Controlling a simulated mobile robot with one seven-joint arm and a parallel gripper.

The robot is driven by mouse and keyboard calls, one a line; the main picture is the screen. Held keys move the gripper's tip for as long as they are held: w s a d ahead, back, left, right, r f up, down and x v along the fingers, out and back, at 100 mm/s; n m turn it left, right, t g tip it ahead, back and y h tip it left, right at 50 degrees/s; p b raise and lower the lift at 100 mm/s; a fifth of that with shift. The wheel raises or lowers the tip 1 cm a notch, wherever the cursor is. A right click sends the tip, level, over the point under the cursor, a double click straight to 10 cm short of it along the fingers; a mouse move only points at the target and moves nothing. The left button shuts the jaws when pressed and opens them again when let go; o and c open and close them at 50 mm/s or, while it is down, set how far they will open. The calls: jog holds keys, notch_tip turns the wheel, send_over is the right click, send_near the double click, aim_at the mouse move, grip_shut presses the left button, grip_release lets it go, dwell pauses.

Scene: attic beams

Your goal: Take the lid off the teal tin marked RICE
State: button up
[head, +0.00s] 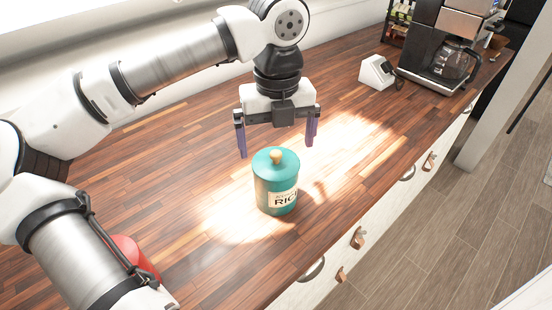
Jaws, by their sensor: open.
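The teal tin marked RICE (268,194) stands upright on the wooden counter, its label facing the front right. Its teal lid (264,163) is on top, with a round tan knob (276,157) in the middle. My gripper (277,150) is open and empty, pointing down. Its two purple-grey fingers are spread wide, and in the picture they come down at the left and right of the lid, above and behind it. I cannot tell the exact depth between the fingers and the knob. No contact with the tin shows.
The wooden counter (180,180) is mostly clear around the tin, with its front edge close on the right. A red object (135,255) is partly hidden by my arm at lower left. A white device (376,73) and a coffee maker (440,50) stand at the back right.

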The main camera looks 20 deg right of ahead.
aim_at(276, 153)
jog(key=shift+w+f+p, duration=0.15)
jog(key=shift+f+p, duration=0.2)
jog(key=shift+f, duration=0.7)
jog(key=shift+w+f+p, duration=0.15)
jog(key=shift+f+p, duration=0.15)
jog(key=shift+f, duration=0.7)
jog(key=shift+c, duration=0.3)
jog(key=c, duration=0.7)
jog(key=shift+c, duration=0.2)
